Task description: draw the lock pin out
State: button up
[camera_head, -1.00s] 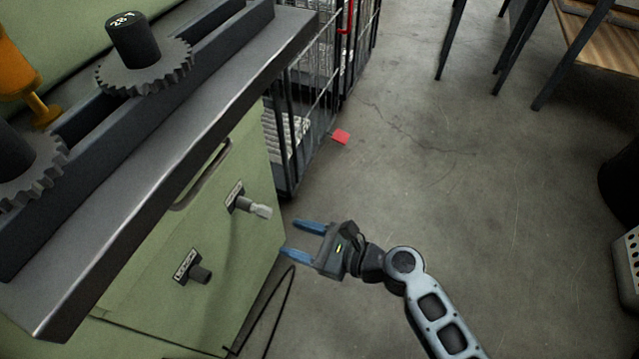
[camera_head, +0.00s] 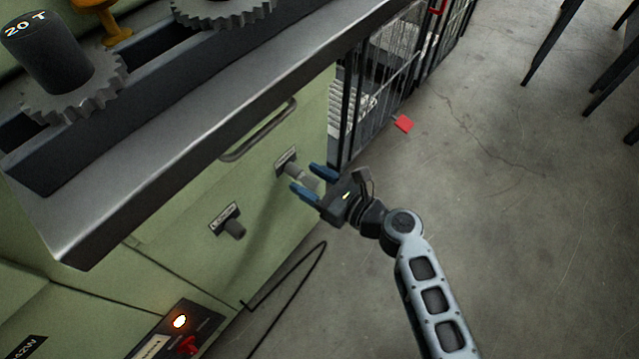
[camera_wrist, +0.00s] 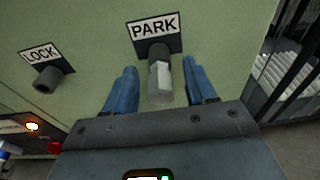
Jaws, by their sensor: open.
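Two dark round fittings stick out of the green cabinet front. The one labelled PARK (camera_wrist: 155,50) has a pale grey pin (camera_wrist: 161,84) standing out of it; the pin also shows in the head view (camera_head: 301,173). The one labelled LOCK (camera_wrist: 47,80) is a dark stub with no pale pin showing; it is also in the head view (camera_head: 233,229). My gripper (camera_head: 304,178) is open at the PARK fitting. In the wrist view its blue fingers (camera_wrist: 160,72) lie left and right of the pale pin, with a gap on each side.
A metal worktop (camera_head: 190,130) with gears overhangs the cabinet, and a handle (camera_head: 258,132) sits above the fittings. A wire cage (camera_head: 385,75) stands just right of the cabinet. A control box (camera_head: 180,335) with a lit lamp is low left.

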aim_at(317, 188)
grip_shut()
dwell(0.5)
jog(key=shift+s+d, duration=0.4)
jog(key=shift+d, duration=0.15)
jog(key=shift+s+d+p, duration=0.25)
jog(key=shift+d+p, duration=0.05)
jog(key=shift+p, duration=0.05)
jog(key=shift+f+p+v, duration=0.15)
jog(key=shift+p+v, duration=0.15)
jog(key=shift+v, duration=0.85)
jog(key=shift+f+p+v, duration=0.2)
jog(key=shift+p+v, duration=0.1)
jog(key=shift+v, duration=0.8)
jog(key=f+p+v, duration=0.1)
jog(key=p+v, duration=0.1)
jog(key=v, duration=0.6)
jog(key=shift+s+d, duration=0.35)
jog(key=shift+d, duration=0.05)
jog(key=shift+f, duration=0.1)
